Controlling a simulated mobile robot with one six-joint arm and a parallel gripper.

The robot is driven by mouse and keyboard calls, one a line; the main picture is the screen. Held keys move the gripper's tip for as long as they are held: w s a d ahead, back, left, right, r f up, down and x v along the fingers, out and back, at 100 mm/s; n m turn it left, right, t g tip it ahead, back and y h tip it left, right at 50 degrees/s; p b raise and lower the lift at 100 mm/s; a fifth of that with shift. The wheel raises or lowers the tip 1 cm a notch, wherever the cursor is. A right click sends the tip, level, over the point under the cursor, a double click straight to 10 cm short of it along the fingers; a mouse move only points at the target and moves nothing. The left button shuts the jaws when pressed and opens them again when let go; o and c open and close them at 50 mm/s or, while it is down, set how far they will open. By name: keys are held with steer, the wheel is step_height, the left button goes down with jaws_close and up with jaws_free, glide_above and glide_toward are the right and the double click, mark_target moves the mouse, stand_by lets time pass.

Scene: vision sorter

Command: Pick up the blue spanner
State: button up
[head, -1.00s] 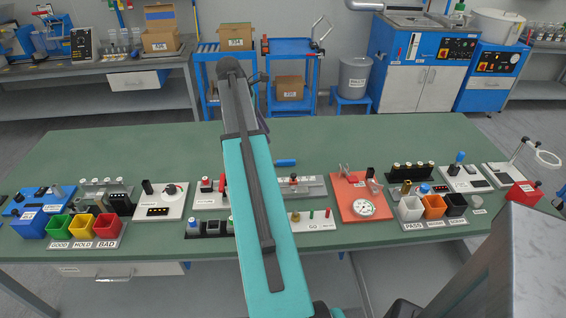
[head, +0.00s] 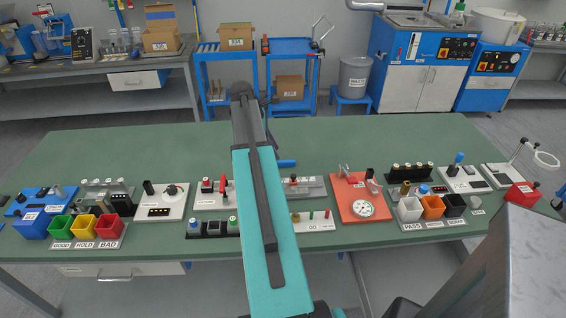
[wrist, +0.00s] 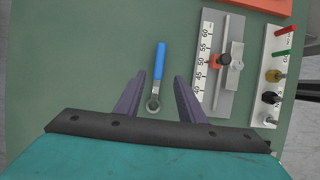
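The blue spanner (wrist: 160,62) lies on the green table in the wrist view, its blue handle pointing away and its metal ring end near my gripper. In the head view its blue handle (head: 287,163) shows just right of my arm; the rest is hidden behind the arm. My gripper (wrist: 160,77) is open in the wrist view, with its two purple fingers apart. The spanner's metal end appears between the fingers, and its handle extends past the fingertips. I cannot tell how high the fingers are above the table.
A grey scale plate with a slider (wrist: 211,84) lies close to the right finger. A white strip with coloured plugs (wrist: 267,104) is further right, and an orange-red board (head: 352,209) carries a dial. The table left of the spanner (wrist: 90,60) is clear.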

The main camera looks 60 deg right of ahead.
mark_target(281, 161)
steer(key=shift+s+f, duration=0.1)
steer(key=shift+f, duration=0.25)
steer(key=shift+d+f, duration=0.1)
steer(key=shift+p+x, duration=0.75)
steer(key=shift+x, duration=1.8)
jaws_close()
